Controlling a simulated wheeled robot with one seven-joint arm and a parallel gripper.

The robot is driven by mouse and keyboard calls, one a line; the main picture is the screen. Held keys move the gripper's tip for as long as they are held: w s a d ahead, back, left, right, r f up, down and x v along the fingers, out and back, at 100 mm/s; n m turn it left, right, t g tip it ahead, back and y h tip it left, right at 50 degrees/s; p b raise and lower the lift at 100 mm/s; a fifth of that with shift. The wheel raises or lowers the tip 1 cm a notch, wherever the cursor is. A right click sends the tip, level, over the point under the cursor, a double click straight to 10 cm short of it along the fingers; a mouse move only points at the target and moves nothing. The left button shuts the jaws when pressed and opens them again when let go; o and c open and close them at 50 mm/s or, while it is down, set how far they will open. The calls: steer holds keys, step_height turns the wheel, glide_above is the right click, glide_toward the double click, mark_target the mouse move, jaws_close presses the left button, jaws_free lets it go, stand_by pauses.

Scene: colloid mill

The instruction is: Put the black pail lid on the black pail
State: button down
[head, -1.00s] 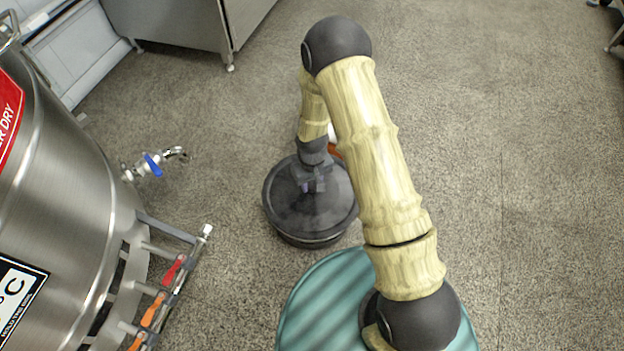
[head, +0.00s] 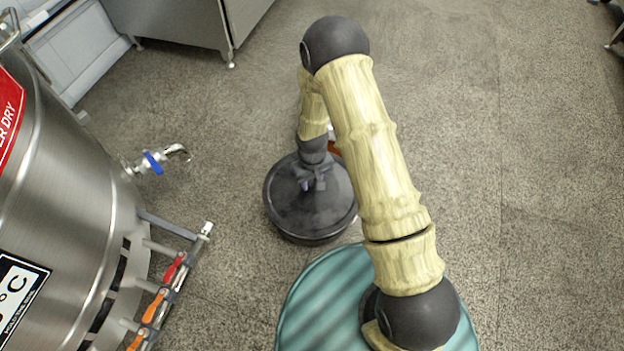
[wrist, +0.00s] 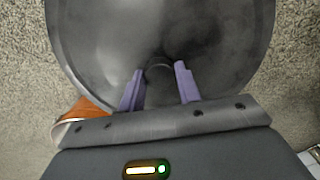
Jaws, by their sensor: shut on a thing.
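The black pail lid (head: 288,205) is a dark round disc in the head view, lying level over the top of the black pail (head: 312,239). Only a strip of the pail's side shows below the lid's near edge. I cannot tell whether the lid is fully seated. My gripper (head: 313,184) points down at the lid's middle. In the wrist view, its two purple fingers (wrist: 159,70) stand on either side of a small round grip at the lid's centre, and the lid (wrist: 215,35) fills most of the view.
A teal drum top (head: 325,285) lies below my arm at the near side. A steel tank (head: 60,190) with a blue-handled tap (head: 153,162) and a tool rail (head: 170,285) stands at left. An orange-and-white item (wrist: 80,118) lies beside the pail. Floor at right is clear.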

steer(key=shift+f, duration=0.65)
stand_by(0.4)
steer(key=c, duration=0.9)
jaws_free()
steer(key=shift+r, duration=0.1)
step_height(320, 180, up, 17)
steer(key=p, duration=0.9)
steer(key=shift+r, duration=0.1)
